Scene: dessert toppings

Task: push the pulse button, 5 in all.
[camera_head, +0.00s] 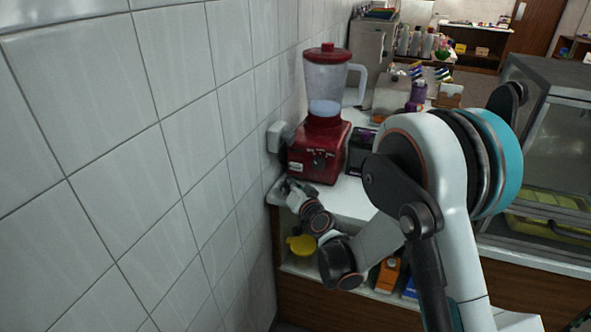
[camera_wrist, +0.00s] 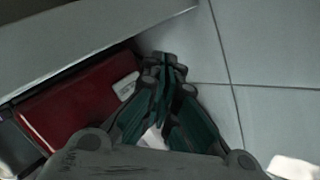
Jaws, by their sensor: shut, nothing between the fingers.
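A blender with a red base (camera_head: 309,165), clear jug (camera_head: 325,88) and red lid stands on the counter against the tiled wall. Small dark controls (camera_head: 320,158) with tiny labels show on its front; I cannot tell which is the pulse button. My gripper (camera_head: 285,186) is low in front of the base's left corner, near the wall and the counter edge. In the wrist view my gripper (camera_wrist: 163,66) has its fingers together and empty.
The tiled wall (camera_head: 150,160) is close on the left. A white wall box (camera_head: 275,136) sits beside the blender. A dark box (camera_head: 360,150) stands at its right. A yellow item (camera_head: 301,245) is on the shelf below the white counter (camera_head: 345,203). A glass case (camera_head: 560,140) is at right.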

